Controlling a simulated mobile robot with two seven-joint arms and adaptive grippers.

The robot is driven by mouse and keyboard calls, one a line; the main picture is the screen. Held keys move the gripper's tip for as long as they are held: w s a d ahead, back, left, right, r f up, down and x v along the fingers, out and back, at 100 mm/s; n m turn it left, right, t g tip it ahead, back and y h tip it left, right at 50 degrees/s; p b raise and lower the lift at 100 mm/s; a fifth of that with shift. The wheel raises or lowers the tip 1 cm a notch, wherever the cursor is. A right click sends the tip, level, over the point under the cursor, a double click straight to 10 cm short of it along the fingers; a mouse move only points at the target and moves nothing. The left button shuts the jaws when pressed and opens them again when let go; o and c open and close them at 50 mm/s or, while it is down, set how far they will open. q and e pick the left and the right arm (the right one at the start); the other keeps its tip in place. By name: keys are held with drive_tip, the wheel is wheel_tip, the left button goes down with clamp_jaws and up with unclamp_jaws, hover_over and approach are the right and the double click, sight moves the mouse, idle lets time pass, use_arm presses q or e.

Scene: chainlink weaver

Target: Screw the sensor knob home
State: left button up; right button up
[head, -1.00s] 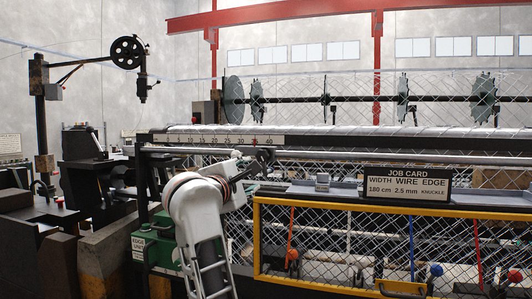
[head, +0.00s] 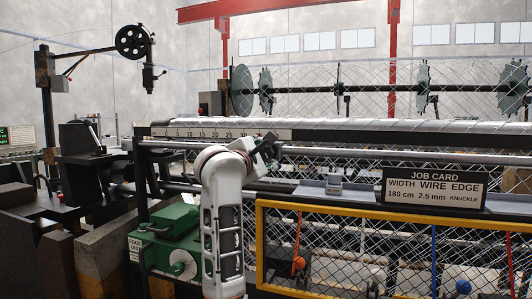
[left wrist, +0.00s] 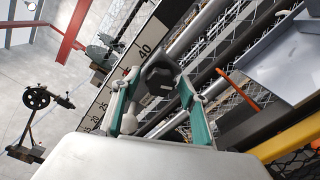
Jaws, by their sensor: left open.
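My left gripper (head: 268,147) is in front of the machine's long ruler rail in the head view, above the green edge unit. In the left wrist view, the left gripper (left wrist: 158,90) has its two teal-padded fingers apart. A dark, faceted, knob-like piece (left wrist: 160,78) shows between the fingertips, by the ruler (left wrist: 146,48). I cannot tell for sure that this is the sensor knob, or whether the fingers touch it. In the head view the gripper and arm hide that spot. My right gripper is not in view.
The green edge unit (head: 165,245) stands below left of my arm. A yellow-framed mesh guard (head: 350,210) and the job card (head: 435,188) are on the right. Rails run across behind the gripper. A post with a pulley wheel (head: 134,41) stands at the left.

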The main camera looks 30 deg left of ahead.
use_arm(q)
drive_tip(key=shift+w, duration=0.25)
drive_tip(key=c, duration=1.1)
